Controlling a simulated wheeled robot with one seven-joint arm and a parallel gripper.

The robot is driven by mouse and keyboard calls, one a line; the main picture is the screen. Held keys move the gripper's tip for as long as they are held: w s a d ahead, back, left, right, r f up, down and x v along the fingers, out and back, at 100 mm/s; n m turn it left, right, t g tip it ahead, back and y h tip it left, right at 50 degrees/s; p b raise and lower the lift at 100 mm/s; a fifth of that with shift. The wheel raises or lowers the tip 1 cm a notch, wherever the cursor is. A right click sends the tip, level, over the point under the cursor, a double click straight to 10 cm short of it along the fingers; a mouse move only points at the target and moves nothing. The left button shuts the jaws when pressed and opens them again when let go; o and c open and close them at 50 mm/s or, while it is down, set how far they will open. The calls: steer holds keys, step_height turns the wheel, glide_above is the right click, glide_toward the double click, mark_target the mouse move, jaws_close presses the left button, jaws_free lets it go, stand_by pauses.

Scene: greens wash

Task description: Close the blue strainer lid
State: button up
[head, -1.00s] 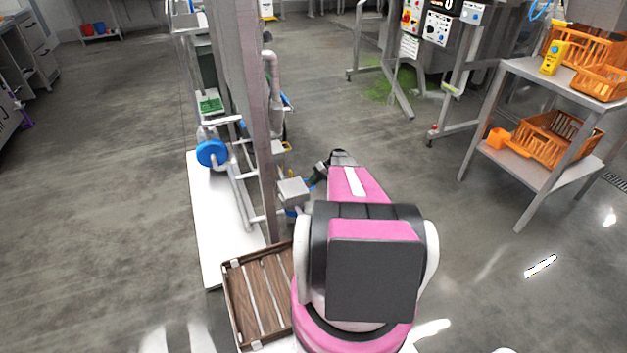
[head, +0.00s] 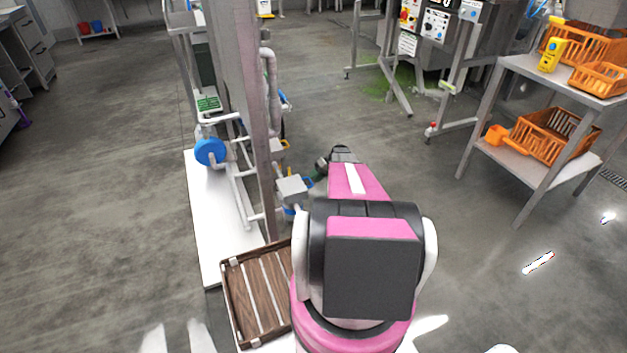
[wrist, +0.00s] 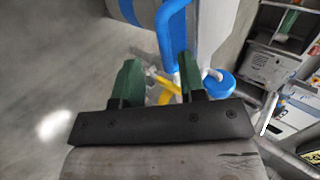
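My gripper (wrist: 157,72) has two green fingers that stand apart, with nothing held between them. In the wrist view a blue curved bar (wrist: 170,35) runs down close to the right finger; I cannot tell whether they touch. It looks like part of the blue strainer lid, but I cannot be certain. Yellow parts (wrist: 166,90) show past the fingertips. In the head view my gripper (head: 322,166) is partly hidden by my arm, and a small blue part (head: 308,182) shows just left of it, beside a grey box (head: 292,188).
A blue round part (head: 210,152) sits on the white pipework, left of a tall grey post (head: 247,120). A brown slatted crate (head: 230,300) lies in front. A table with orange baskets (head: 560,138) stands right. Open floor lies between.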

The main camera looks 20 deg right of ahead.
steer(key=v, duration=0.9)
steer(key=shift+f, duration=0.1)
